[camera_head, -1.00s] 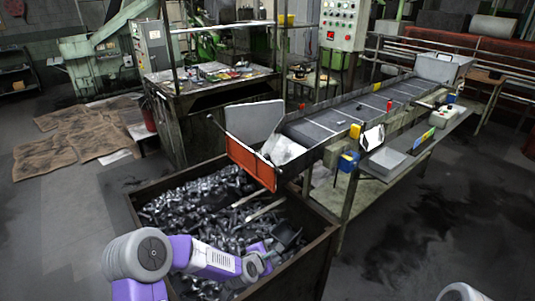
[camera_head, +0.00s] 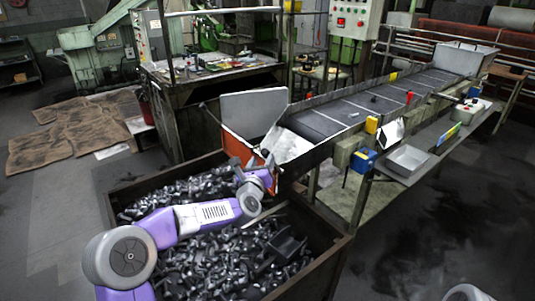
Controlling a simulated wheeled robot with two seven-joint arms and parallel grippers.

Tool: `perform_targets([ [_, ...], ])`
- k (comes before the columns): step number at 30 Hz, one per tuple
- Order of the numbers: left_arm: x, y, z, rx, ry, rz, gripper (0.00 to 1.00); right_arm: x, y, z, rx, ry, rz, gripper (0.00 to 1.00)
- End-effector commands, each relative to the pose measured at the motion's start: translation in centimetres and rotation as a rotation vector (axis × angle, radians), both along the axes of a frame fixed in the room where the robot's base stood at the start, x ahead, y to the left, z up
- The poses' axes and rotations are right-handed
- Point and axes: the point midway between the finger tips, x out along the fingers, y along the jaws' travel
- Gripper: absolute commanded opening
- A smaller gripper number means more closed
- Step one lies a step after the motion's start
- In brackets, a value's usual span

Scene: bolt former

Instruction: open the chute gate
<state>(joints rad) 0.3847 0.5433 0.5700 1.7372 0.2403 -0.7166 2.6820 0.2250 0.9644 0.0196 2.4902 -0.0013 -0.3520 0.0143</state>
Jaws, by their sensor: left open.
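The chute gate (camera_head: 236,148) is an orange-red plate across the low end of the chute, above a bin of dark metal parts. My left arm reaches over the bin, and my left gripper (camera_head: 268,168) is at the gate's right part and hides it. The gripper is open; its fingertips are small and dark against the chute, so I cannot tell whether they touch the plate. A thin rod (camera_head: 209,112) sticks out at the gate's left end. The gate appears to stand across the chute mouth. My right gripper is out of view.
The metal bin (camera_head: 330,252) has raised walls under the gate. The sloping conveyor (camera_head: 345,112) runs up to the back right. A blue and yellow box (camera_head: 363,160) and a grey tray (camera_head: 407,160) sit along its side. A workbench (camera_head: 212,80) stands behind. Floor at right is clear.

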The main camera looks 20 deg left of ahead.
Motion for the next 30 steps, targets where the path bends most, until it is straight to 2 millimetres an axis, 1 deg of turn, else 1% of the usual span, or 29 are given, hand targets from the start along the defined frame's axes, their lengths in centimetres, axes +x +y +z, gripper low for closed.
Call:
perform_targets([
  [2,0.9,-0.1,0.3,-0.001,-0.003,-0.001,0.54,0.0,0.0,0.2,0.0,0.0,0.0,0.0],
  [9,4.2,0.1,0.2,0.001,-0.001,-0.001,0.54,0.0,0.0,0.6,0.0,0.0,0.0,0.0],
  [15,6.1,0.3,0.2,0.001,-0.002,0.001,0.54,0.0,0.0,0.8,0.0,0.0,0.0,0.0],
  [21,6.9,0.3,0.1,0.003,0.0,-0.001,0.54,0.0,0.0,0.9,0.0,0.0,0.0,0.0],
  [28,6.9,0.3,0.1,0.003,-0.001,-0.001,0.54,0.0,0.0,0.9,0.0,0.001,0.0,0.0],
  [29,6.9,0.3,0.1,0.003,-0.001,-0.001,0.52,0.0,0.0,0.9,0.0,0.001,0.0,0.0],
  [30,6.9,0.3,0.1,0.003,-0.001,-0.001,0.46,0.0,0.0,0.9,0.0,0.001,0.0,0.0],
])
